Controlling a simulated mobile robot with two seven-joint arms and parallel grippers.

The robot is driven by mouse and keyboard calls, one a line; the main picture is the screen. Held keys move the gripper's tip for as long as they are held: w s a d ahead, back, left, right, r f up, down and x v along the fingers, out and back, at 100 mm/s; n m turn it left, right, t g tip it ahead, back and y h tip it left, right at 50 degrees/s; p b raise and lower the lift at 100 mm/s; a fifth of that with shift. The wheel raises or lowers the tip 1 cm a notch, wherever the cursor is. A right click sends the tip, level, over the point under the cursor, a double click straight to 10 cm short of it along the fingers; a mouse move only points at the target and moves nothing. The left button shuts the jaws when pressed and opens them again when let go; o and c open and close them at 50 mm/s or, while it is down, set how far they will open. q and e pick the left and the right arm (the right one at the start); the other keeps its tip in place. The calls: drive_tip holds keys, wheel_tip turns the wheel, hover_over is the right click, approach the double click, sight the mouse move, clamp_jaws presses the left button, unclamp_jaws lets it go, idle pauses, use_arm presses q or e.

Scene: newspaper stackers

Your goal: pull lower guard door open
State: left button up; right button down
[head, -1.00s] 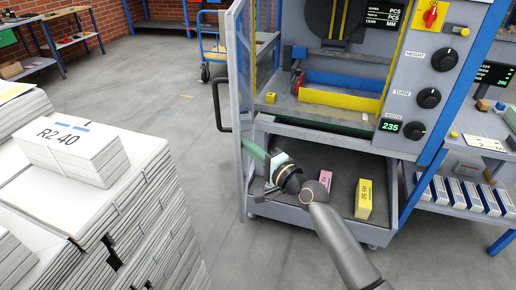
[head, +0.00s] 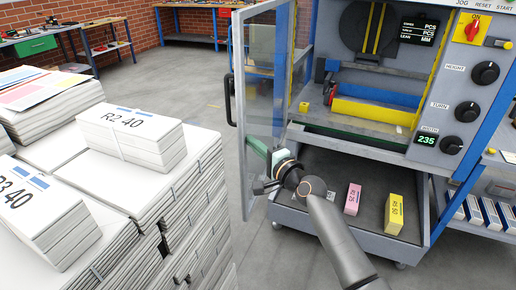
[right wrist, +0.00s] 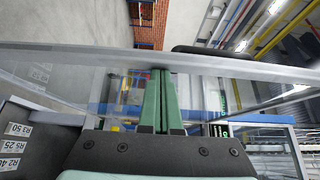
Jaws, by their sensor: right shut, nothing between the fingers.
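The guard door (head: 260,75) is a clear panel in a grey frame, standing swung out at the left side of the machine. Its black handle (head: 229,98) is on the outer edge; a dark bar that looks like it shows in the right wrist view (right wrist: 215,50). My right gripper (head: 257,148) is at the lower part of the door, on the machine side, away from the handle. Its green fingers (right wrist: 155,90) are together and empty, tips at the door's grey frame bar (right wrist: 110,57); whether they touch it is unclear. My left gripper is not seen.
Stacks of newspapers (head: 100,200) stand close on the left, with a bundle marked R2 40 (head: 130,136) on top. The machine's control panel (head: 465,90) is at the right. Pink (head: 353,199) and yellow (head: 394,214) boxes lie on its lower shelf. Floor beyond the door is open.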

use_arm(q)
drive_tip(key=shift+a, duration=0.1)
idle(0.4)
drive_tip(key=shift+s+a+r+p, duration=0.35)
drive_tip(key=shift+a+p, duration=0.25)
drive_tip(key=shift+p, duration=0.3)
use_arm(e)
drive_tip(key=v, duration=1.2)
drive_tip(key=shift+s, duration=0.2)
drive_tip(key=shift+d, duration=0.1)
